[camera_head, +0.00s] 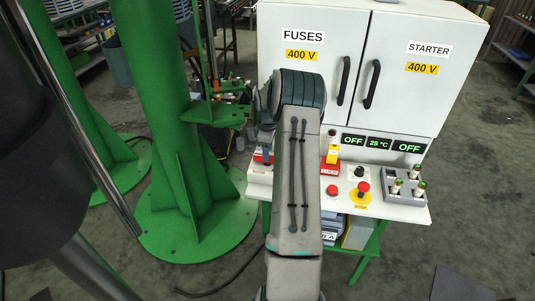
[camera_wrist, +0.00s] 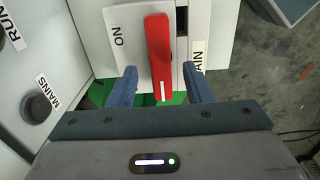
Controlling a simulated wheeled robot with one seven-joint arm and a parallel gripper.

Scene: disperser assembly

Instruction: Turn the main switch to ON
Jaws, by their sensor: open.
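The main switch (camera_wrist: 159,50) is a red handle with a white mark at its near end, in the wrist view. It points along the picture's vertical, slightly tilted, beside the ON label (camera_wrist: 118,41). My gripper (camera_wrist: 163,88) is open, with one blue finger on each side of the handle's near end; gaps show on both sides, and I cannot tell whether either finger touches it. A partly hidden label ending in "AIN" (camera_wrist: 198,55) is on the right.
The white control panel (camera_head: 400,209) carries a red emergency button (camera_head: 363,187), a red and yellow lock switch (camera_head: 331,160) and several green-topped parts. The cabinet (camera_head: 370,50) with FUSES and STARTER doors stands behind. A green column (camera_head: 165,100) stands left. A dark MAINS knob (camera_wrist: 38,107) is left of my gripper.

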